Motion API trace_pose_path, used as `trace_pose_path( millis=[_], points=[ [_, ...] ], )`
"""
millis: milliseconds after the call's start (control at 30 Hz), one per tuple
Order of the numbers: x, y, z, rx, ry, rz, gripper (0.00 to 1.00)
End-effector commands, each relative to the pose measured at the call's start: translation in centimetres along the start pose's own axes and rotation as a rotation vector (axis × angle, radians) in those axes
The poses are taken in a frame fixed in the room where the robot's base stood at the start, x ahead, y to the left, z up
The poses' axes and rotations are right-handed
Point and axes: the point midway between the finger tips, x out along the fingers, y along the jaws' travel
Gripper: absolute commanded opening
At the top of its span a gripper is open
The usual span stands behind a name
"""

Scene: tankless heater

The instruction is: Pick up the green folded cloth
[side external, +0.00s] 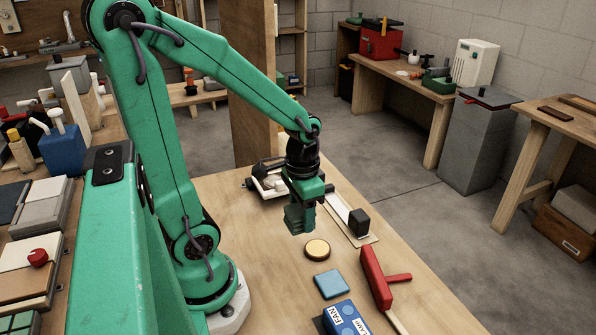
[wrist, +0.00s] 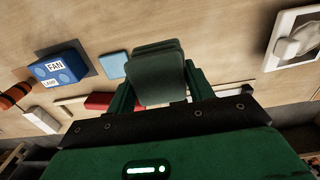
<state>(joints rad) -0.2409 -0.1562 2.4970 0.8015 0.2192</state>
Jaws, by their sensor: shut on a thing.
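The green folded cloth (wrist: 158,76) is between my gripper's fingers (wrist: 150,95) in the wrist view. It looks dull grey-green, with its folded layers stacked and a rounded edge. My gripper (side external: 300,210) is shut on it. In the side view the gripper hangs above the wooden table (side external: 240,190), and the cloth is hard to tell from the green fingers. The cloth appears to be off the table top. My fingers and gripper body hide part of the cloth.
Below and in front lie a round yellow disc (side external: 317,249), a blue square pad (side external: 332,284), a red tool (side external: 376,277) and a blue box labelled FAN (side external: 345,319). A dark block (side external: 358,222) stands at right. A white tray (wrist: 295,38) lies at the wrist view's right.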

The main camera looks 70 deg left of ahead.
Motion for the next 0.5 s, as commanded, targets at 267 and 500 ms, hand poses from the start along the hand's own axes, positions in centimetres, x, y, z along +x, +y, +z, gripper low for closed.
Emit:
trace_pose_path(
  millis=[267, 500],
  points=[
    [-0.8, 1.2, -0.1, 0.000, 0.001, 0.000, 0.20],
    [-0.9, 1.4, -0.1, -0.001, 0.001, 0.000, 0.20]
  ],
)
